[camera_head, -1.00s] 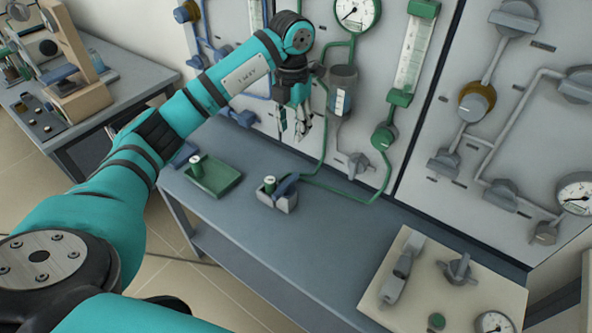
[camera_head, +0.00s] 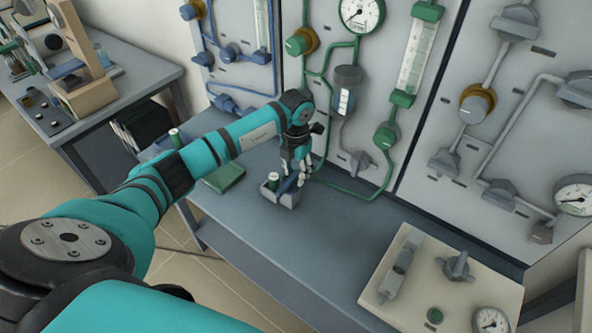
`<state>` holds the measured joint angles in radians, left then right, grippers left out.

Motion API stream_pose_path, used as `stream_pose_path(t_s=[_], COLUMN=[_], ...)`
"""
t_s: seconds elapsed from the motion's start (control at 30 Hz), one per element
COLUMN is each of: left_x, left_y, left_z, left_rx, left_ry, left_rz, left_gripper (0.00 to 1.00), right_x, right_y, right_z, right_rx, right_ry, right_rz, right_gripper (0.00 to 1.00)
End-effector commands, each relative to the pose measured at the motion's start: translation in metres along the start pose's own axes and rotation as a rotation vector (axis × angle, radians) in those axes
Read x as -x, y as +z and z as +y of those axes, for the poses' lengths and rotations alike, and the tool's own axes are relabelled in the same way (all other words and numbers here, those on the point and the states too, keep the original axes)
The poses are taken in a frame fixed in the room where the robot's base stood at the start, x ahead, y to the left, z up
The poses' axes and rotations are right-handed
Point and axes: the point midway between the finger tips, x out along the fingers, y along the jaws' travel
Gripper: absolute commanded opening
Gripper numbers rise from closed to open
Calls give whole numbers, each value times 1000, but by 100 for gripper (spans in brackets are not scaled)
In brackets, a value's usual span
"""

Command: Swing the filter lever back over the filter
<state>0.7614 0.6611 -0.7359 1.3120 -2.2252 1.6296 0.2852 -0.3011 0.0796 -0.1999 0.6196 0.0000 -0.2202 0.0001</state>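The small grey filter holder (camera_head: 291,201) stands on the bench below the panel with the green pipes. A green filter with a white top (camera_head: 273,178) stands upright at its left side. The blue lever (camera_head: 286,187) is on the holder, just right of the filter and apart from its top. My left gripper (camera_head: 302,180) points down at the right side of the lever, very close to it. Its fingers partly hide the lever's far end, and I cannot tell whether they touch it or how far apart they are. My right gripper is not in view.
A green tray (camera_head: 225,178) lies left of the holder, partly behind my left arm. The wall panel with a gauge (camera_head: 362,12) and green pipes rises behind. A beige box with knobs (camera_head: 447,290) sits at the right. The bench front (camera_head: 290,245) is clear.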

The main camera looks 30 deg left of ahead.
Motion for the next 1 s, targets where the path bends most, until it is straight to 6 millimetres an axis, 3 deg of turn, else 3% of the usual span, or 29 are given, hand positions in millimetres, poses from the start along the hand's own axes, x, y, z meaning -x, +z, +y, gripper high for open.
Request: stream_pose_path(t_s=[0.23, 0.53, 1.0], left_x=[-1, -1, 0], left_y=[0, 0, 0], left_z=[0, 0, 2], left_rx=[0, 0, 55], left_ry=[0, 0, 0], left_rz=[1, 1, 1], left_gripper=[38, 0, 0], right_x=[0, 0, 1], right_y=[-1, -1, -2], right_z=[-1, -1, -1], right_rx=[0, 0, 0], right_ry=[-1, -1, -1], right_rz=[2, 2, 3], right_gripper=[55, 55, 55])
